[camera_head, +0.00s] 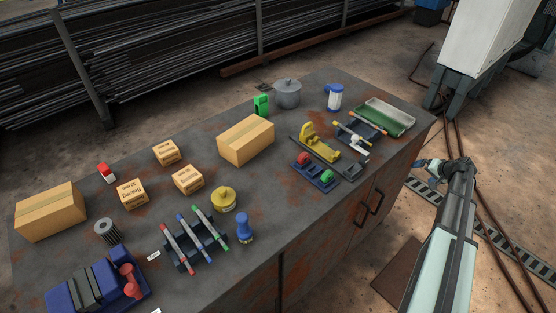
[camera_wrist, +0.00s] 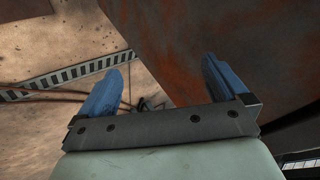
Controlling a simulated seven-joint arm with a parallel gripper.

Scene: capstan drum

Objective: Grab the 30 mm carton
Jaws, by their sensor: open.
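Three small labelled cartons stand on the table's left half: one at the back (camera_head: 166,152), one at the front left (camera_head: 131,193) and one at the right (camera_head: 188,179). Their print is too small to tell which is the 30 mm one. My gripper (camera_head: 424,164) is off the table's right side, far from the cartons. In the wrist view my gripper (camera_wrist: 166,65) has its two blue fingers spread with nothing between them. The wrist view shows the rusty table side and the floor, and no carton.
Larger plain boxes (camera_head: 50,211) (camera_head: 246,140) stand at the far left and mid-table. A marker rack (camera_head: 195,242), yellow pot (camera_head: 223,199) and blue stamp-like item (camera_head: 244,228) stand in front of the cartons. A grey pot (camera_head: 287,93) and tool holders (camera_head: 315,172) are further right.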

